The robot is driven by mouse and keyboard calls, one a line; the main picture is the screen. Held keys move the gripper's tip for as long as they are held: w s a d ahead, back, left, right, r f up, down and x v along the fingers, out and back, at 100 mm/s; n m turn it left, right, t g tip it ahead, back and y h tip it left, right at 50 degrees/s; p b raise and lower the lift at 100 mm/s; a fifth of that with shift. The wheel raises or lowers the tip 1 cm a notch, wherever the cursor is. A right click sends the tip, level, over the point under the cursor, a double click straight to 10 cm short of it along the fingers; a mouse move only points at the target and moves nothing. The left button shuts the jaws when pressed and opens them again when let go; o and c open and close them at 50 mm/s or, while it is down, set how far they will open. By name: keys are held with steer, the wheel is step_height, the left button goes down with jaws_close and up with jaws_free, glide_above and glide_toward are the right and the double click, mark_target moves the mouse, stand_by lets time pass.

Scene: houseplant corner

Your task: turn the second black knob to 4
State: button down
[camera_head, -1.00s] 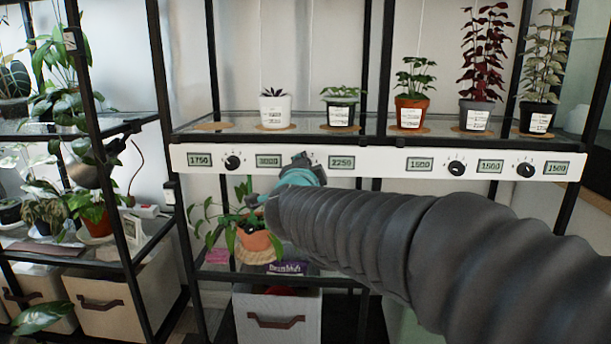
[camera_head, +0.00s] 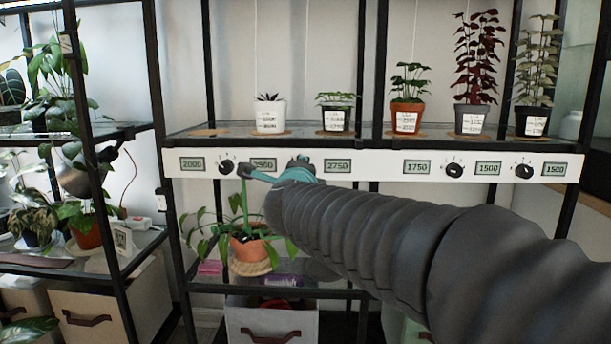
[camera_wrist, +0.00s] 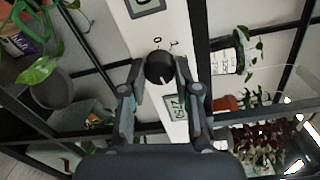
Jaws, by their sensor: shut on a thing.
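A white control strip (camera_head: 385,169) runs along the front of the shelf with black knobs and small green displays. The first knob (camera_head: 227,167) is left of my gripper (camera_head: 297,172). The second knob is mostly hidden behind my gripper in the head view. In the wrist view, the second black knob (camera_wrist: 159,67) sits between the two fingertips of my gripper (camera_wrist: 160,72), which is shut on it. Marks 0 and 1 show beside this knob; its pointer's setting is not clear. The third knob (camera_head: 454,170) and fourth knob (camera_head: 524,171) are to the right.
Displays read about 2000 (camera_head: 193,164) at the left and 2750 (camera_head: 338,166) just right of my gripper. Several potted plants, including a white pot (camera_head: 270,117), stand on the shelf above. A hanging-leaved plant in a terracotta pot (camera_head: 250,255) stands below my gripper.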

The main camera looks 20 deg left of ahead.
stand_by(0.4)
steer(key=c, duration=0.8)
jaws_free()
steer(key=v, duration=1.2)
steer(key=shift+f, duration=0.1)
